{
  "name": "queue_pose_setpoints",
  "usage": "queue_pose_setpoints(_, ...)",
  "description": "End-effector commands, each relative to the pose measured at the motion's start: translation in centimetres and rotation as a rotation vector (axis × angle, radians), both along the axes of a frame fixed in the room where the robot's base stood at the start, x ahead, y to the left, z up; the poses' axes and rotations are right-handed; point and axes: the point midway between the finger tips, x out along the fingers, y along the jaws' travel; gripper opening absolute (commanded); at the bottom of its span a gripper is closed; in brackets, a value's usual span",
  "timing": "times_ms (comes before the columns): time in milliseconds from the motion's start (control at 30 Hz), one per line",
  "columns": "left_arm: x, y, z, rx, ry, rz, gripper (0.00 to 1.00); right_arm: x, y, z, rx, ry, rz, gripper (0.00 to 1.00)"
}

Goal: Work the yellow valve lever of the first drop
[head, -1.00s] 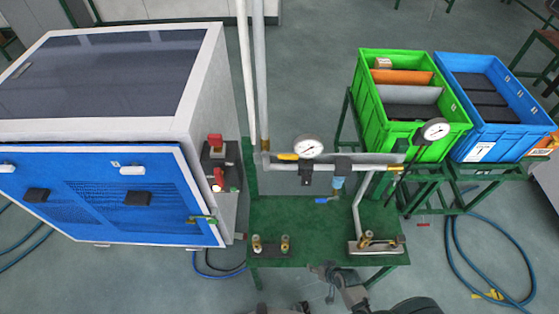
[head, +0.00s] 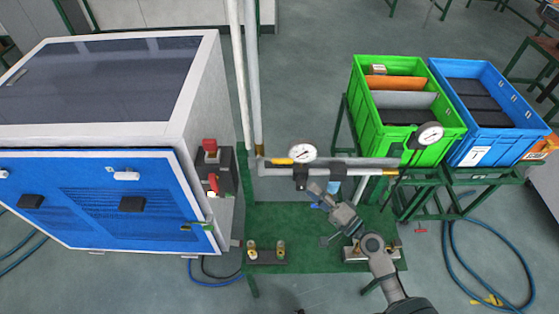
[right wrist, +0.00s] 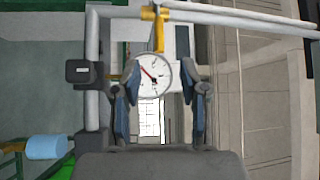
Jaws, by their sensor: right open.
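A yellow valve lever (head: 283,161) lies along the left part of the horizontal pipe, just left of a round white gauge (head: 302,153). In the right wrist view the yellow lever (right wrist: 159,32) shows above the gauge dial (right wrist: 153,75). A second yellow piece (head: 391,172) is at the pipe's right end. My right gripper (head: 317,190) reaches up from the lower right, below the pipe and gauge. Its fingers (right wrist: 160,88) are open, with the dial seen between them and the lever beyond their tips. They appear apart from the lever. My left gripper is out of view.
The pipe (head: 345,163) runs above a green bench (head: 290,215) with brass fittings (head: 267,252). A blue cabinet (head: 95,195) with red switches (head: 211,165) stands left. Green (head: 372,110) and blue (head: 470,75) crates stand right. A second gauge (head: 429,134) is near the green crate.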

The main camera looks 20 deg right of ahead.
Motion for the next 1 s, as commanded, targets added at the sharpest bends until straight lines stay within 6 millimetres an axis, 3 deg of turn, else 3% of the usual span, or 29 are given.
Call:
queue_pose_setpoints(200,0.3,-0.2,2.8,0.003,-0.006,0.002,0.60,4.7,2.1,1.3,0.006,-0.002,-0.002,0.43)
queue_pose_setpoints(500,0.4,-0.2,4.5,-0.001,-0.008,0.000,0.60,10.3,5.7,1.9,0.001,0.000,0.000,0.43)
queue_pose_setpoints(700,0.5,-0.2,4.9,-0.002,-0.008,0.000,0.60,12.2,7.1,2.0,-0.003,0.002,0.000,0.43)
queue_pose_setpoints(1000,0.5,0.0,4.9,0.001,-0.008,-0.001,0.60,12.6,6.9,1.8,-0.001,0.003,0.000,0.43)
